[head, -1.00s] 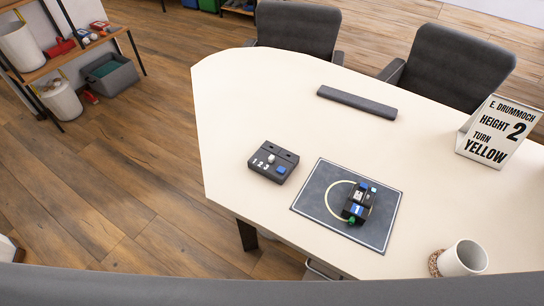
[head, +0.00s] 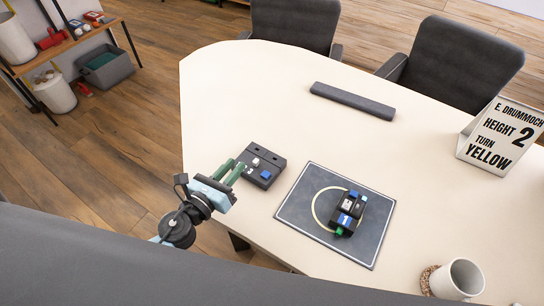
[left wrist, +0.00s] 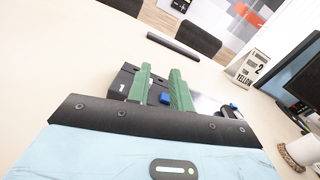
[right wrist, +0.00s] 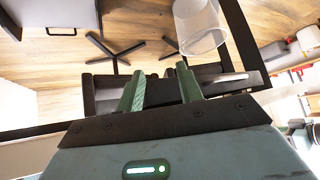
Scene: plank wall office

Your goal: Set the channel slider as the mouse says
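A black slider box (head: 269,159) with a white knob (head: 256,162) and a blue button (head: 265,174) sits on the table. In the left wrist view the box (left wrist: 125,76) shows a white "1", and its blue button (left wrist: 165,98) lies between the fingers. My left gripper (head: 235,170) is open at the box's near left side, its green fingers covering the digits; contact is unclear. A small black device (head: 346,211), perhaps the mouse, with blue and white parts and a green end, lies on the dark mat (head: 300,212); its markings are unreadable. My right gripper (right wrist: 160,88) is open and empty, away from the table top.
A sign (head: 492,140) at the right reads "E. A white mug (head: 461,278) stands near the front right. A dark bar (head: 352,101) lies at the back. The table (head: 240,90) is clear behind the box.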

